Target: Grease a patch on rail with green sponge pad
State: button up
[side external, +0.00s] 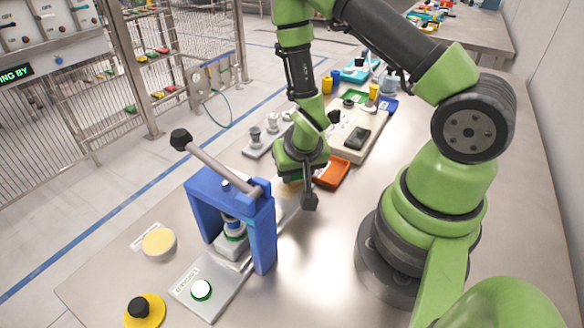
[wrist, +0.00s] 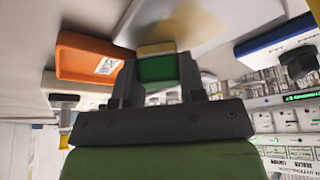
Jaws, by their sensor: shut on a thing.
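The sponge pad (wrist: 157,68) is green with a tan layer on its far side. In the wrist view it is gripped between the two fingers of my gripper (wrist: 158,78). The grey metal rail (wrist: 215,22) lies beyond the pad, with a yellowish patch (wrist: 190,20) on it. I cannot tell whether the pad touches the rail. In the side view my gripper (side external: 300,178) is low over the rail (side external: 286,212), behind the blue press; its fingertips and the pad are mostly hidden there.
A blue press (side external: 262,230) with a long lever stands in front of my gripper. An orange tray (side external: 332,174) is close on the right; it also shows in the wrist view (wrist: 88,58). A round cream-topped tin (side external: 159,243) and a yellow-based black button (side external: 143,309) are at front left.

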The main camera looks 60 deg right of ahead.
aim_at(278, 197)
jog(key=shift+a, duration=3.3)
jog(key=shift+d+f, duration=0.1)
jog(key=shift+d, duration=3.3)
jog(key=shift+r, duration=3.05)
jog(key=shift+r, duration=0.1)
jog(key=shift+r, duration=1.4)
